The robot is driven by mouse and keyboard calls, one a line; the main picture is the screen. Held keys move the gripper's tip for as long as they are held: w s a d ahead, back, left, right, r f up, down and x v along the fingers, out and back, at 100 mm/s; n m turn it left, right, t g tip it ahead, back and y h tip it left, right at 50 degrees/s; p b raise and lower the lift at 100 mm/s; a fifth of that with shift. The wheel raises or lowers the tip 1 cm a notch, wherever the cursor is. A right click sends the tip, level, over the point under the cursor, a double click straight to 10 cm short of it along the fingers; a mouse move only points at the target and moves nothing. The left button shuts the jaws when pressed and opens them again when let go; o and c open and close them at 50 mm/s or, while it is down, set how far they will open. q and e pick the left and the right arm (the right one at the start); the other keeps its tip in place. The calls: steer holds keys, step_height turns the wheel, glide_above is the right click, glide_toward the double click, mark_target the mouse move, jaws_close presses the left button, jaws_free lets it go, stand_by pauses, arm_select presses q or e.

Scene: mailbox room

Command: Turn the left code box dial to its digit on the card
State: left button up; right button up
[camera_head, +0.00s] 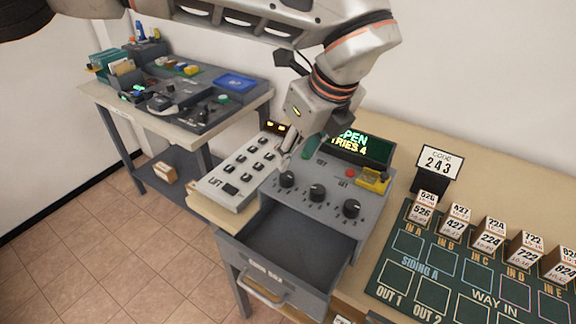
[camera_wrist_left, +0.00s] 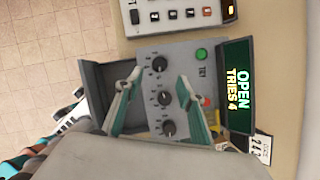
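The grey code box (camera_head: 330,181) has three black dials: the left dial (camera_head: 287,179), middle dial (camera_head: 317,193) and right dial (camera_head: 351,208). In the left wrist view, the left dial (camera_wrist_left: 160,63) is the uppermost, just beyond my fingertips. The dials' set digits are too small to read. The card (camera_head: 440,161) reads CODE 243. The display (camera_head: 362,146) reads OPEN, TRIES 4. My left gripper (camera_head: 298,150) is above the box's back left, behind the left dial; its fingers (camera_wrist_left: 159,77) are open, with nothing held. My right gripper is not in view.
The code box drawer (camera_head: 290,256) stands open and empty in front. A LIFT keypad panel (camera_head: 240,172) is close on the left. A dark siding board (camera_head: 470,265) with several numbered blocks lies right. Another table (camera_head: 180,121) with small items stands at back left.

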mark_target(287, 175)
arm_select(q)
steer(key=shift+x, duration=3.85)
steer(key=c, duration=1.1)
